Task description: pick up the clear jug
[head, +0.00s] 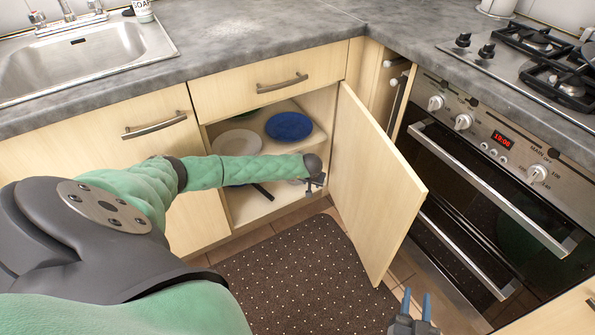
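I cannot make out a clear jug in the head view. My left arm reaches across to the open lower cabinet, and my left gripper (315,185) is at the cabinet's opening, near the inner side of its door. That gripper is small and dark here, and its fingers do not show clearly. My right gripper (416,294) is low at the bottom edge, above the floor, with its two blue fingers apart and nothing between them.
The cabinet door (375,190) stands open toward me beside the oven (490,200). A blue plate (289,126) and a white plate (237,142) lie on the cabinet shelf. A sink (80,55) and a soap bottle (142,11) are at the upper left. The grey counter (260,35) between sink and hob is clear.

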